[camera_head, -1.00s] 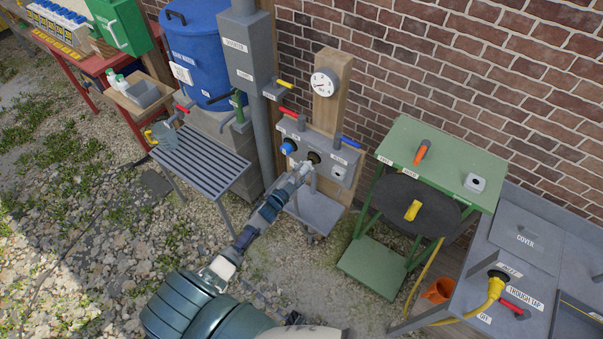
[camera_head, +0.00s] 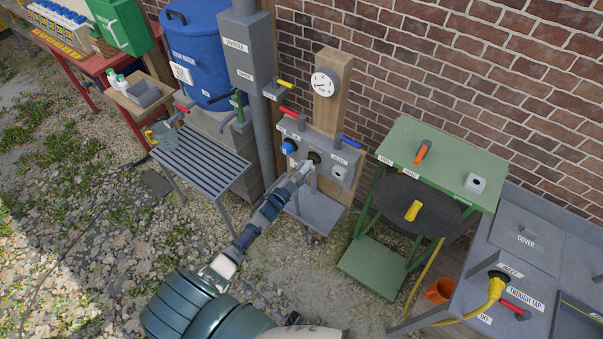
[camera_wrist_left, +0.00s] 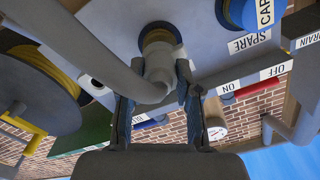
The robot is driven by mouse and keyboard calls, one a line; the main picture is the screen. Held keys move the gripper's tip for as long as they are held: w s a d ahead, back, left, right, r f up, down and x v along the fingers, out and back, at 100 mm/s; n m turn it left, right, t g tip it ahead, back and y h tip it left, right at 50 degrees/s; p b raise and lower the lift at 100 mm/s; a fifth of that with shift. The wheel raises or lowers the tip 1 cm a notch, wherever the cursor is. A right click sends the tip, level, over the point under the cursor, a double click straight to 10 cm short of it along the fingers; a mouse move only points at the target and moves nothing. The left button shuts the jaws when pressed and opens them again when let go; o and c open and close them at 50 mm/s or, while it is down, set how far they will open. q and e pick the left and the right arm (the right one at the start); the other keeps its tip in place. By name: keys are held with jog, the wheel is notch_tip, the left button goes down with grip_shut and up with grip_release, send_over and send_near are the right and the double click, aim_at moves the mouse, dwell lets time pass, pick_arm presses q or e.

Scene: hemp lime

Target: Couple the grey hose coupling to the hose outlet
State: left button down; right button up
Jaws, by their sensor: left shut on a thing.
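My left gripper (camera_head: 304,171) is shut on the light grey hose coupling (camera_head: 309,164) at the grey outlet panel (camera_head: 325,150). In the left wrist view the coupling (camera_wrist_left: 160,68) sits between the two fingers (camera_wrist_left: 156,108), with a grey hose curving off to the left. The hose outlet (camera_head: 315,157) is a dark round port with a brass-coloured inside. It shows just beyond the coupling in the left wrist view (camera_wrist_left: 158,36). The coupling's front lies in line with the outlet and overlaps its edge in view; I cannot tell whether it is seated. My right gripper is not in view.
A blue cap (camera_head: 288,147) sits left of the outlet. A small grey shelf (camera_head: 318,210) is below. A green hose-reel stand (camera_head: 400,150) is to the right, a slatted bench (camera_head: 200,158) to the left.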

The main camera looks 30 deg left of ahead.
pick_arm(q)
jog(key=shift+w+d+b, duration=0.1)
jog(key=shift+w+b, duration=0.4)
jog(key=shift+w, duration=0.45)
jog(key=c, duration=0.7)
grip_release()
jog(key=s, duration=0.8)
jog(key=s+a, duration=0.1)
jog(key=s, duration=0.3)
jog(key=shift+f, duration=0.1)
